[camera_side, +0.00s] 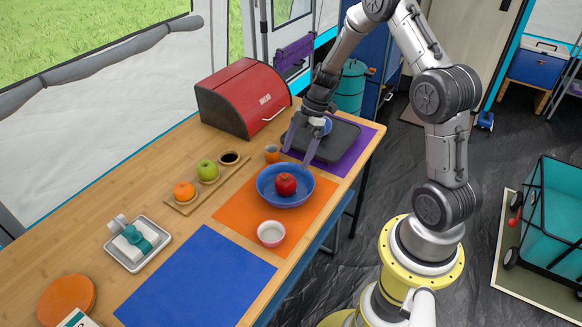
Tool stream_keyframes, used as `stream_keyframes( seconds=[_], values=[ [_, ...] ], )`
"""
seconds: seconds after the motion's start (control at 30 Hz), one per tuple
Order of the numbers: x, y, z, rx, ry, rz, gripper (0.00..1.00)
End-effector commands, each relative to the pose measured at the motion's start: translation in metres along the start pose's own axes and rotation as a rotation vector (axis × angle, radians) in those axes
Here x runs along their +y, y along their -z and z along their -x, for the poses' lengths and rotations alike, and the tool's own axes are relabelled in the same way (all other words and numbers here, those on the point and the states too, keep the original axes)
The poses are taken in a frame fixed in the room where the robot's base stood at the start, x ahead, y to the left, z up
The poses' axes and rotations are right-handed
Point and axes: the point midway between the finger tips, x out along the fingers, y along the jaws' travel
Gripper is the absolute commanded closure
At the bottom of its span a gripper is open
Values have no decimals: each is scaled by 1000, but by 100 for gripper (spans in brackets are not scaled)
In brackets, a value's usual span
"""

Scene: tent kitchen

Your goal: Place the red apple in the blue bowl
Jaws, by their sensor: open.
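The red apple (286,184) sits inside the blue bowl (264,193), which stands on the orange mat. My gripper (298,150) is open and empty. It hangs above and behind the bowl, near the dark tray on the purple mat, with its fingers pointing down. The fingers look apart from the apple and the bowl rim.
A small pink bowl (271,233) stands in front of the blue bowl. A wooden board (190,207) at left holds an orange, a green apple and a dark cup. A small orange cup (272,153) is beside my gripper. A red bread box (240,98) stands behind. The blue mat (197,280) is clear.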

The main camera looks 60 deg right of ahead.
Motion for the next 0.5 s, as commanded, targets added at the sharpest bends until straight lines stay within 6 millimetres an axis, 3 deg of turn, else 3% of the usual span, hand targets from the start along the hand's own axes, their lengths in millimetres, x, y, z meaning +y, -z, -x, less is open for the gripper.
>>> stream_keyframes(
  seconds=[0.1,0.3,0.37,0.5],
  values=[
    [0,0,18,0,-2,-1,0],
    [-1,4,34,-6,-4,-9,0],
    [-5,13,43,-16,-9,-27,0],
    [-26,52,78,-59,-43,-133,0]
  ],
)
